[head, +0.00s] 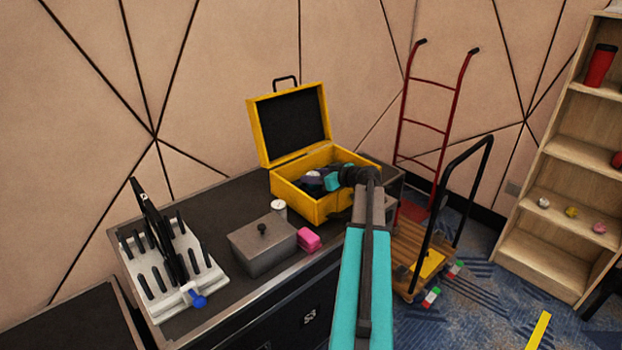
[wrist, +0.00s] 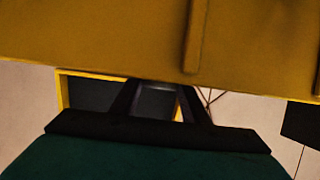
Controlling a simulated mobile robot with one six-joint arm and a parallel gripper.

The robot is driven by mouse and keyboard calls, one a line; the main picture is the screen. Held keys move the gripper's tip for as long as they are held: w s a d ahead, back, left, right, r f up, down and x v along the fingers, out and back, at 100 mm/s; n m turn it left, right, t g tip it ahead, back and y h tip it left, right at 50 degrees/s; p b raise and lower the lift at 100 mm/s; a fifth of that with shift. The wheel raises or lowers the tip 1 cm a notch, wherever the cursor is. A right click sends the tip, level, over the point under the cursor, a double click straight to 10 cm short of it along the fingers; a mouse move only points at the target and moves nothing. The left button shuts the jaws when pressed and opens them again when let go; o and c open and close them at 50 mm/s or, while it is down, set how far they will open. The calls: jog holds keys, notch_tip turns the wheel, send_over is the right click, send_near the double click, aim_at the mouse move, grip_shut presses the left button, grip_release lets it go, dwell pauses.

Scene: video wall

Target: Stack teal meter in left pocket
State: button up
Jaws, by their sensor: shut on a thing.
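A yellow case (head: 297,199) stands open on the dark counter, its lid (head: 290,125) raised. My gripper (head: 318,184) is down at the case opening, among dark and purple shapes. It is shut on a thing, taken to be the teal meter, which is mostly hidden. A teal patch shows beside my wrist; I cannot tell whether it is the meter or part of my arm. In the wrist view, a yellow wall (wrist: 90,35) of the case covers the fingertips. The pockets inside cannot be made out.
Left of the case stand a small white-topped jar (head: 279,208), a grey lidded box (head: 262,246), a pink block (head: 308,239) and a white rack (head: 168,272) with black handles. A red hand truck (head: 430,125), a platform cart (head: 425,250) and a wooden shelf (head: 560,205) are right.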

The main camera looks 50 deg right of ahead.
jog(key=shift+f, duration=0.1)
jog(key=o, duration=1.2)
jog(key=shift+r+p, duration=0.25)
jog(key=shift+p, duration=0.05)
jog(key=shift+r, duration=0.1)
jog(key=b+v, duration=0.1)
jog(key=v, duration=1.1)
